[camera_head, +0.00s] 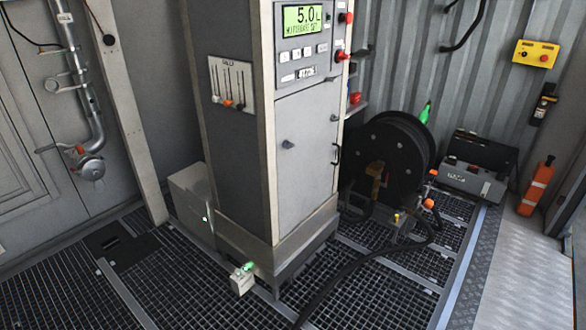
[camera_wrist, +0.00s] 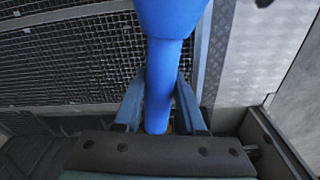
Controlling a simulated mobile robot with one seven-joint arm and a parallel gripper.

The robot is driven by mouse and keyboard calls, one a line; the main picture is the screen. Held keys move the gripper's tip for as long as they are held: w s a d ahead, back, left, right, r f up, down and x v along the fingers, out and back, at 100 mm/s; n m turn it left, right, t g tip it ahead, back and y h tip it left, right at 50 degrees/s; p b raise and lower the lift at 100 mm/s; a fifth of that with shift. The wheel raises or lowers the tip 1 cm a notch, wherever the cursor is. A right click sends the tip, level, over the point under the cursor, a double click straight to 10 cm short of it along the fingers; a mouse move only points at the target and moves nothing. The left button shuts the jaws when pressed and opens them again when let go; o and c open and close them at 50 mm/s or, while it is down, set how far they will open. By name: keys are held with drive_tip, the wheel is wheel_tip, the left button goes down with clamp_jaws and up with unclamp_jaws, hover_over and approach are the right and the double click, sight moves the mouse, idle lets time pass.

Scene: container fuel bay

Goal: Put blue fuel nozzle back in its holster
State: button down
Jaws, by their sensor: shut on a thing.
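The blue fuel nozzle (camera_wrist: 172,20) is seen up close in the wrist view, running from the top edge down between my fingers. My gripper (camera_wrist: 160,98) is shut on its narrower blue part, with one finger on each side. The nozzle's far ends are cut off or hidden by the gripper body. Neither the nozzle nor my gripper shows in the head view. I cannot make out a blue holster in either view.
The grey fuel dispenser (camera_head: 305,150) with a lit display (camera_head: 303,20) stands mid-picture in the head view. A black hose reel (camera_head: 385,160) is to its right. A black hose (camera_head: 340,280) crosses the grated floor (camera_head: 190,285). A grey box (camera_head: 475,180) stands farther right.

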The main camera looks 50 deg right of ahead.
drive_tip(key=shift+r, duration=0.15)
wheel_tip(320, 180, up, 11)
drive_tip(key=p, duration=1.1)
drive_tip(key=shift+r+p, duration=0.15)
drive_tip(key=shift+p, duration=0.25)
drive_tip(key=shift+w, duration=0.1)
